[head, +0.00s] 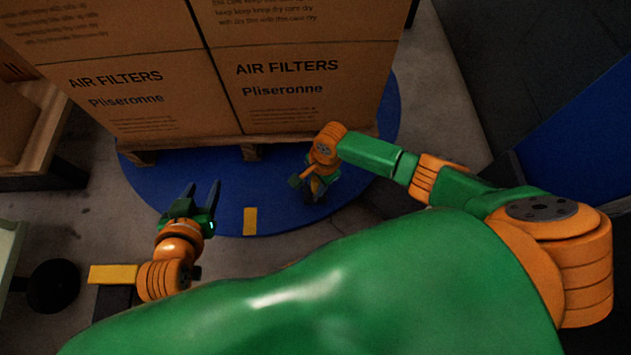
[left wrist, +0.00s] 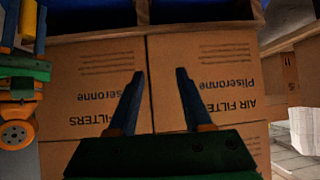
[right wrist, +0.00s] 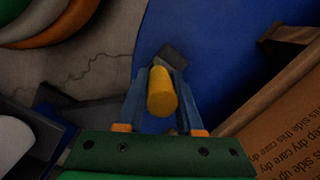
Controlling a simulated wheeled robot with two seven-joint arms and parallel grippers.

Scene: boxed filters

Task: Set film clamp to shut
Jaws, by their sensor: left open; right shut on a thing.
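My right gripper (head: 311,187) is low beside the front right corner of the pallet in the head view. In the right wrist view its fingers (right wrist: 161,78) are shut on a yellow cylindrical handle (right wrist: 161,92), which appears to be the film clamp's lever. A grey piece (right wrist: 172,57) shows just beyond the handle; whether they join is hard to tell. The clamp's lever angle cannot be made out. My left gripper (head: 201,190) is open and empty over the left front of the blue disc; in the left wrist view its open fingers (left wrist: 160,75) point toward the boxes.
Stacked brown air filter boxes (head: 290,85) stand on a wooden pallet (head: 200,143), on a round blue platform (head: 222,180) with a yellow mark (head: 250,221). Another wooden pallet (head: 45,135) stands at the left. Grey floor (head: 90,215) lies open between it and the platform.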

